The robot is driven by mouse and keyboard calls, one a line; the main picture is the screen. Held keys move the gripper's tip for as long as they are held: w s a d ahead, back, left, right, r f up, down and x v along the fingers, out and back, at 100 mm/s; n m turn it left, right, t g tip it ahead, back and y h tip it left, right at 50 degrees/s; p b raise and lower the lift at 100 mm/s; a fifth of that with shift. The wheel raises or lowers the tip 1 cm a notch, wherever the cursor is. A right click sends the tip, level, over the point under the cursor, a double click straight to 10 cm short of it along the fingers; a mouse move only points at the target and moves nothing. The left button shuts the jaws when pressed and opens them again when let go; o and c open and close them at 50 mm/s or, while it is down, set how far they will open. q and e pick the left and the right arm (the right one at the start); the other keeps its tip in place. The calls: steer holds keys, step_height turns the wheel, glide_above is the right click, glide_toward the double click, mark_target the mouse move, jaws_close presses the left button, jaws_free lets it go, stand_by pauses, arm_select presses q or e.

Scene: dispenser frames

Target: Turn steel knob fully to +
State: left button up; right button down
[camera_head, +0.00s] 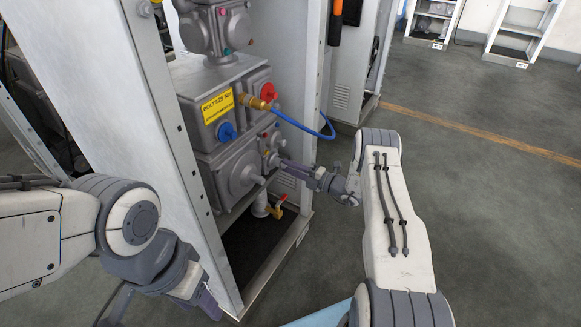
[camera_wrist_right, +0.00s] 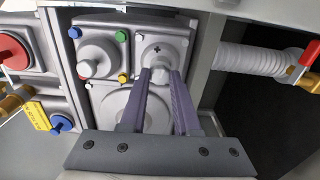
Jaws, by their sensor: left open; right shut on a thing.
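The steel knob (camera_wrist_right: 160,72) sits on a grey round plate with a small + mark (camera_wrist_right: 157,47) beside it in the right wrist view. My right gripper (camera_wrist_right: 161,77) is shut on this knob, one finger on each side. In the head view my right gripper (camera_head: 283,164) reaches the lower right of the dispenser front (camera_head: 240,172), and its fingers hide most of the knob. My left gripper (camera_head: 207,303) is open and empty, low in front of the cabinet's left panel, apart from the dispenser.
Near the held knob are a large grey round cover (camera_wrist_right: 118,108) and small coloured buttons. Above are a red knob (camera_head: 268,91), a blue knob (camera_head: 227,131) and a brass fitting (camera_head: 254,102) with a blue hose (camera_head: 305,128). A red-handled valve (camera_head: 281,201) is below. Cabinet side panels flank the dispenser.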

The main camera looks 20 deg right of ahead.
steer(key=shift+d+m, duration=0.15)
steer(key=shift+m, duration=3.85)
steer(key=shift+f, duration=0.1)
steer(key=c, duration=0.6)
jaws_free()
steer(key=shift+s, duration=0.1)
steer(key=shift+c, duration=0.2)
